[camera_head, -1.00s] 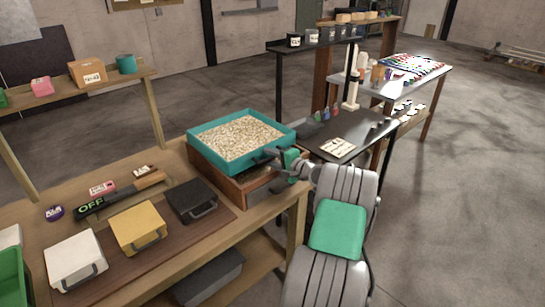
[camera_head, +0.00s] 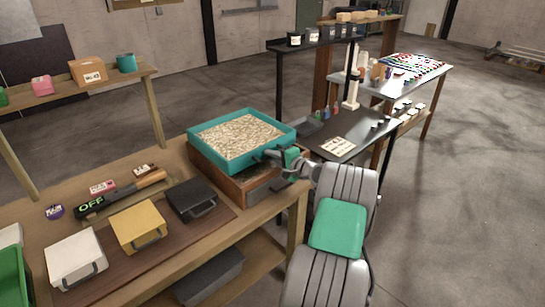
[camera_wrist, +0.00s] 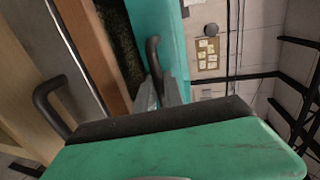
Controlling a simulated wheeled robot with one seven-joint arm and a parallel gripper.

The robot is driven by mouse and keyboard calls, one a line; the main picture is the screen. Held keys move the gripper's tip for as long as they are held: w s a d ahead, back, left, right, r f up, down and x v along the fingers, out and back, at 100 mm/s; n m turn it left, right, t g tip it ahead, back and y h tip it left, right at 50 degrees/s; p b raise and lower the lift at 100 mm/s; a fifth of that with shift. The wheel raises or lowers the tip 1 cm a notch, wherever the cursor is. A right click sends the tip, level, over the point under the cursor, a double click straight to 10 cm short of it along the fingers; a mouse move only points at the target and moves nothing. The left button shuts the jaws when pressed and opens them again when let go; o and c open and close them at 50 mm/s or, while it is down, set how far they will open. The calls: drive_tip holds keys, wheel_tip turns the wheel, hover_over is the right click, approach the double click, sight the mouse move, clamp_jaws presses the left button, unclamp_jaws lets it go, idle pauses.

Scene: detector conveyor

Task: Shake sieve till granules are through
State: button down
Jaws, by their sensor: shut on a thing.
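The teal square sieve (camera_head: 194,143) is filled with pale granules (camera_head: 240,136) and rests on top of a brown wooden box (camera_head: 228,184) on the bench. My gripper (camera_head: 273,156) is at the sieve's right front side, shut on the sieve's dark handle. In the wrist view, the sieve's teal wall (camera_wrist: 160,28) and its curved handle (camera_wrist: 152,52) show at the gripper's fingertips (camera_wrist: 162,92). Some dark speckled material (camera_wrist: 118,45) shows under the sieve's edge, inside the box. How much has passed through the mesh is hidden.
On the wooden bench (camera_head: 150,169), a white case (camera_head: 75,257), a yellow case (camera_head: 138,226) and a black case (camera_head: 191,199) stand left of the box. A black device reading OFF (camera_head: 90,207) lies behind them. A dark table (camera_head: 357,130) stands close on the right.

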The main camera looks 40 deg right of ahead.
idle(0.8)
drive_tip(key=v, duration=0.2)
drive_tip(key=f+b+v, duration=0.1)
drive_tip(key=v, duration=0.2)
drive_tip(key=shift+s, duration=0.45)
drive_tip(key=c, duration=1.5)
unclamp_jaws()
drive_tip(key=shift+o, duration=0.2)
